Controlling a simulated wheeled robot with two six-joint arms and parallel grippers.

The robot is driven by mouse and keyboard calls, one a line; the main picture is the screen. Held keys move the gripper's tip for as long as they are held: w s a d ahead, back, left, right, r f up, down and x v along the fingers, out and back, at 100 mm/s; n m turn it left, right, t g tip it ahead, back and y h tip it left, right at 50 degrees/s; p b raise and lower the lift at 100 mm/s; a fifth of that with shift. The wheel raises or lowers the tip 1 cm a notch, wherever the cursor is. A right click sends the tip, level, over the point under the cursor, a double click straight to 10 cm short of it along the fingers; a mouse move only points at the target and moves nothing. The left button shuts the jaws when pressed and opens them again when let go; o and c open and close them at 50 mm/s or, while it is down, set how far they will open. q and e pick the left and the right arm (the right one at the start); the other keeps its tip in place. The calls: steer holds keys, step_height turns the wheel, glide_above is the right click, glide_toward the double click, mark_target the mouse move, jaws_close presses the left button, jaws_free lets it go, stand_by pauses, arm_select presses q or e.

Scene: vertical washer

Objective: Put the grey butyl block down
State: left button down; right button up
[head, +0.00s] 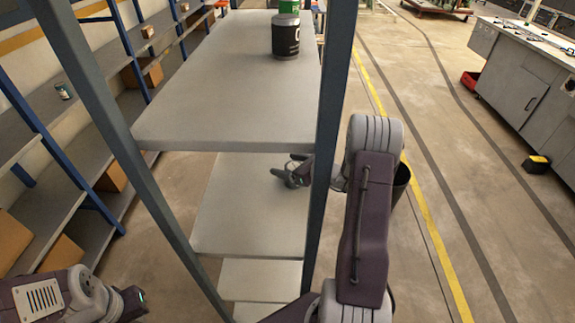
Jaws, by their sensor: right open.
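My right gripper (287,177) reaches in past the rack's right post, over the second grey shelf board (245,220). It is open, with nothing seen between its fingers. I cannot make out a grey butyl block in the head view; the upper board, the post or my arm may hide it. My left gripper (136,302) is low at the bottom left, outside the rack's left post, and too small and dark to tell open from shut.
The rack's top board (235,95) carries a black canister (286,42) with a green can (289,7) above it. Blue shelving (95,75) with cardboard boxes (65,255) stands left. Blue-grey posts (329,130) bound the rack. The floor right is mostly open, with a grey cabinet (520,85) beyond.

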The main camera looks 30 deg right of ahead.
steer(key=b+v, duration=0.1)
steer(key=v, duration=1.1)
